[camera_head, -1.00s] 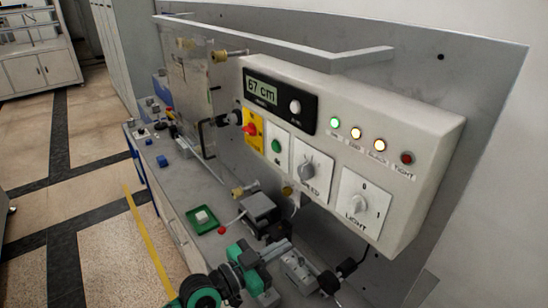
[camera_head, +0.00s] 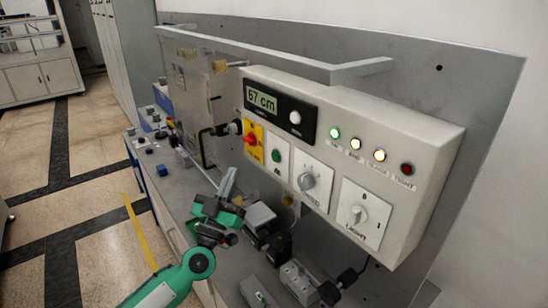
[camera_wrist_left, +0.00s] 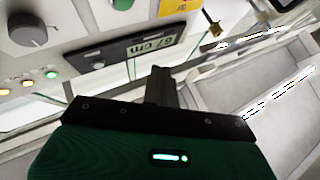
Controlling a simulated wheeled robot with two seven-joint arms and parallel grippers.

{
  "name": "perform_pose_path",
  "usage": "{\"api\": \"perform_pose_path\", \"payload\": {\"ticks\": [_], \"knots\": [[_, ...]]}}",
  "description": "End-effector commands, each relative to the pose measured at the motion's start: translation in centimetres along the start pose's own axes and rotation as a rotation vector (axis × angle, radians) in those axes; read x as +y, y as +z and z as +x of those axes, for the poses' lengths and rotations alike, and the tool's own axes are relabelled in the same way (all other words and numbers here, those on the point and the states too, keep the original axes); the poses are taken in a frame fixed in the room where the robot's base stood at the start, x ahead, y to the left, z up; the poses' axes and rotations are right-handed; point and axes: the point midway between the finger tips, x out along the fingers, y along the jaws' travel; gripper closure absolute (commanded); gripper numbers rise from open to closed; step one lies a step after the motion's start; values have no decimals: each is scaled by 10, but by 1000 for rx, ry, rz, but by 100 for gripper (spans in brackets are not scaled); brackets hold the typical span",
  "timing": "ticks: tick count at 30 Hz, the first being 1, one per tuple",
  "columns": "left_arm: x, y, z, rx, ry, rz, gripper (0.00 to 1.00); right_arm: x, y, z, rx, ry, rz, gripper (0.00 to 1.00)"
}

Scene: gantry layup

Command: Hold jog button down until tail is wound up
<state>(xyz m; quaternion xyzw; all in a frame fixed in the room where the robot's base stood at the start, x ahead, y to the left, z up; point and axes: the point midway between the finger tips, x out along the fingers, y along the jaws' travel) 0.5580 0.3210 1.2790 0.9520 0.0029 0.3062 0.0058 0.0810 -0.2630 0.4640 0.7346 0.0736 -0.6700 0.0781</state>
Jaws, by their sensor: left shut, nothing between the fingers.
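My left gripper (camera_head: 228,180) is shut and empty, above the grey bench in the head view. Its closed fingers (camera_wrist_left: 160,85) also show in the left wrist view, in front of the control panel. The control panel (camera_head: 435,148) has a display (camera_head: 262,100), a green button (camera_head: 276,155) and knobs. The display reads about 67 cm; its first digit is unclear in the head view. The white button on a green base, seen earlier on the bench, is hidden behind my left gripper and wrist. No jog label is readable. Whether the fingers touch anything cannot be told. My right gripper is not in view.
Green (camera_head: 334,133), yellowish and amber lamps are lit; the red lamp (camera_head: 406,169) is dark. A red and yellow switch (camera_head: 251,139) and black hook stand at the panel's left. Dark blocks (camera_head: 261,222) crowd the bench right of my gripper. Floor lies open at left.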

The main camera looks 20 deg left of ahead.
Motion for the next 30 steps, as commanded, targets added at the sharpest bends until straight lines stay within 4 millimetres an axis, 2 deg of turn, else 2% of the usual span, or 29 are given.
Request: {"api": "perform_pose_path", "payload": {"ticks": [13, 25, 30], "knots": [[4, 5, 5, 1, 0, -1, 100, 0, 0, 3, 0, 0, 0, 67], [32, 33, 42, 2, 1, -3, 100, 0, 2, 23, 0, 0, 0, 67], [40, 39, 56, -1, 1, -2, 100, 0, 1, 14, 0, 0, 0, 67]]}}
